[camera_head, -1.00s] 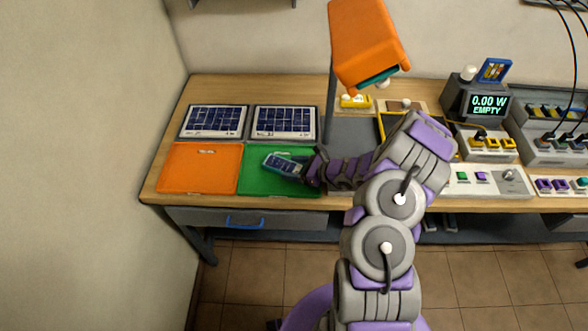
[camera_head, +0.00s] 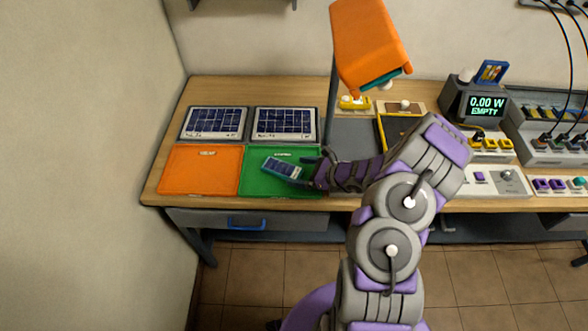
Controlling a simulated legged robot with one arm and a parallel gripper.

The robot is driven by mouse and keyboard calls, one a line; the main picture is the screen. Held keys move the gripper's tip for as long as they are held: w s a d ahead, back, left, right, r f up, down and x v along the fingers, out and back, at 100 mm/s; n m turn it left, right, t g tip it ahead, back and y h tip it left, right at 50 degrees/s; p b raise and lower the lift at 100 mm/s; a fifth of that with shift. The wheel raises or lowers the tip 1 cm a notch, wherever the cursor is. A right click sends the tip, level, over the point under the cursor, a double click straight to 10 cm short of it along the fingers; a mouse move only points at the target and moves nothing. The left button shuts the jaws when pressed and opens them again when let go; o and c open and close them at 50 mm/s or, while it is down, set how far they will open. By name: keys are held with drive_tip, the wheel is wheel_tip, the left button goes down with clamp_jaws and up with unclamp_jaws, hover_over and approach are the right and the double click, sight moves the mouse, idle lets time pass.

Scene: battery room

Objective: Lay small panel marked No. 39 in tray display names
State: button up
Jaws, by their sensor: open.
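A small blue solar panel (camera_head: 283,167) lies tilted at an angle in the green tray (camera_head: 258,187). Its number is too small to read. My gripper (camera_head: 312,168) is open at the panel's right end, over the tray's right side. Whether the fingers touch the panel cannot be told. The orange tray (camera_head: 200,170) to the left is empty. The dark display (camera_head: 487,106) at the right reads "0.00 W EMPTY". The small labels at the trays' back edges cannot be read.
Two larger solar panels (camera_head: 214,123) (camera_head: 284,124) lie behind the trays. An orange lamp head (camera_head: 370,45) hangs above the bench. A switch console (camera_head: 490,182) and cabled units stand at the right. A drawer with a blue handle (camera_head: 246,222) is below.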

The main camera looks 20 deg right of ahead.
drive_tip(key=p+v, duration=0.1)
drive_tip(key=v, duration=0.7)
drive_tip(key=shift+d, duration=0.2)
drive_tip(key=s+a+r+n+g+y, duration=0.25)
drive_tip(key=a+r+n+g, duration=0.25)
drive_tip(key=a+r+n, duration=0.5)
drive_tip(key=s+a+r+n+g+h, duration=0.2)
drive_tip(key=s+a+r+n+g, duration=0.3)
drive_tip(key=s+a+r, duration=0.4)
drive_tip(key=s+r+n+g+h, duration=0.1)
drive_tip(key=s+r+n+h, duration=0.1)
drive_tip(key=s+n+h, duration=0.3)
drive_tip(key=s+r+n+g, duration=0.1)
drive_tip(key=s+r+n, duration=0.15)
drive_tip(key=s, duration=0.55)
drive_tip(key=s+d+r+n+t+h, duration=0.1)
drive_tip(key=s+d+r+n+h, duration=0.1)
drive_tip(key=s+d+h, duration=0.3)
drive_tip(key=s+d+n, duration=0.1)
drive_tip(key=s+d, duration=0.1)
drive_tip(key=s, duration=0.2)
drive_tip(key=shift+s+r+n+h, duration=0.25)
drive_tip(key=shift+r+n+h, duration=0.1)
drive_tip(key=shift+r, duration=0.05)
drive_tip(key=shift+f+b, duration=0.8)
drive_tip(key=shift+f, duration=0.1)
